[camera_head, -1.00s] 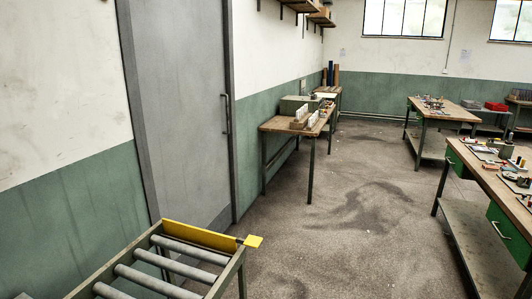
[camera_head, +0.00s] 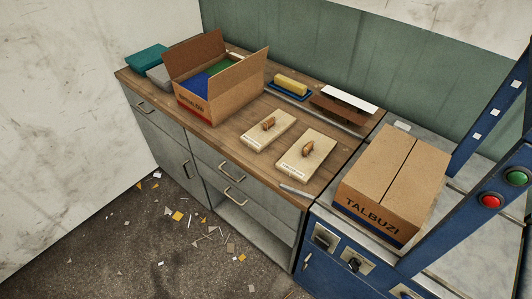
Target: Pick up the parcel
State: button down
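An open cardboard box (camera_head: 213,88) with blue and green contents stands on the wooden worktop to the left. My gripper is not in view.
The blue machine (camera_head: 335,262) has a slanted blue frame with green and red buttons (camera_head: 488,200) right of the parcel. Scraps litter the floor (camera_head: 165,240) in front.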

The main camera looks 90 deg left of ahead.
aim_at(301, 162)
jog(key=u, duration=2.9)
jog(key=i+j+z, duration=0.15)
jog(key=z, duration=0.25)
jog(key=i+j+z, duration=0.1)
jog(key=z, duration=0.3)
jog(key=i+j, duration=0.15)
jog(key=j, duration=0.2)
jog(key=i+j+z, duration=0.15)
jog(key=j, duration=0.25)
jog(key=i+j, duration=0.1)
jog(key=j, duration=0.25)
jog(key=i+j+z, duration=0.15)
jog(key=j, duration=0.6)
jog(key=i+z, duration=0.05)
